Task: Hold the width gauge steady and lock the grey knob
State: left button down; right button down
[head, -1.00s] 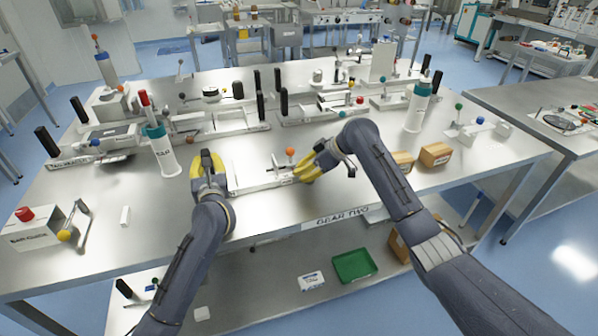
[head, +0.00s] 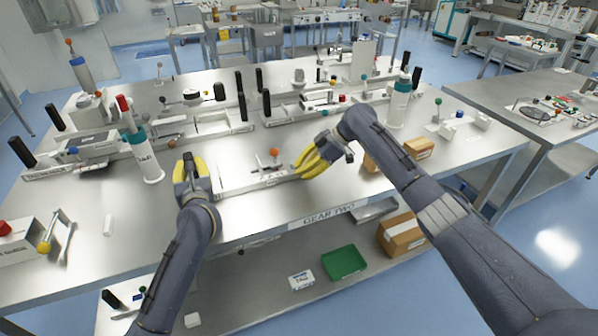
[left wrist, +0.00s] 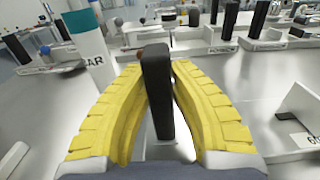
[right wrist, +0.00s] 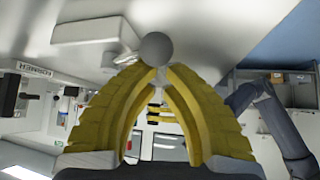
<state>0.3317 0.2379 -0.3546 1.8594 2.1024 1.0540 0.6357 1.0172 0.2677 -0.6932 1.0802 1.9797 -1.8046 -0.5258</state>
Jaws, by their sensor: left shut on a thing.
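The width gauge (head: 236,186) is a long, low whitish device at the table's front, with an orange knob (head: 274,152) standing up near its right part. My left gripper (head: 186,163) is at its left end. In the left wrist view its yellow fingers are shut around the upright black handle (left wrist: 157,85). My right gripper (head: 300,166) is at the gauge's right end. In the right wrist view the round grey knob (right wrist: 156,48) is just at its fingertips, which are close together with a narrow gap; contact is unclear. The knob is not distinguishable in the head view.
Another teal-topped cylinder (head: 397,105) and cardboard boxes (head: 418,148) are at the right. More gauges with black handles stand behind. A green tray (head: 343,263) lies on the lower shelf.

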pick_arm(q)
jog(key=shift+f, duration=0.6)
pick_arm(e)
jog(key=shift+d+f, duration=0.35)
jog(key=shift+d, duration=0.15)
jog(key=shift+w+d+r, duration=0.15)
jog(key=shift+d+r, duration=0.05)
jog(key=shift+r, duration=0.05)
pick_arm(q)
jog(key=shift+a, duration=0.1)
pick_arm(e)
jog(key=w+a+v, duration=0.1)
jog(key=w+v, duration=0.1)
jog(key=v, duration=0.7)
jog(key=shift+d+r, duration=0.2)
jog(key=shift+r, duration=0.3)
pick_arm(q)
jog(key=shift+r, duration=0.45)
pick_arm(e)
jog(key=shift+a, duration=0.1)
pick_arm(q)
jog(key=c, duration=1.4)
grip_release()
jog(key=shift+o, duration=0.8)
jog(key=shift+r, duration=0.2)
jog(key=v, duration=1.2)
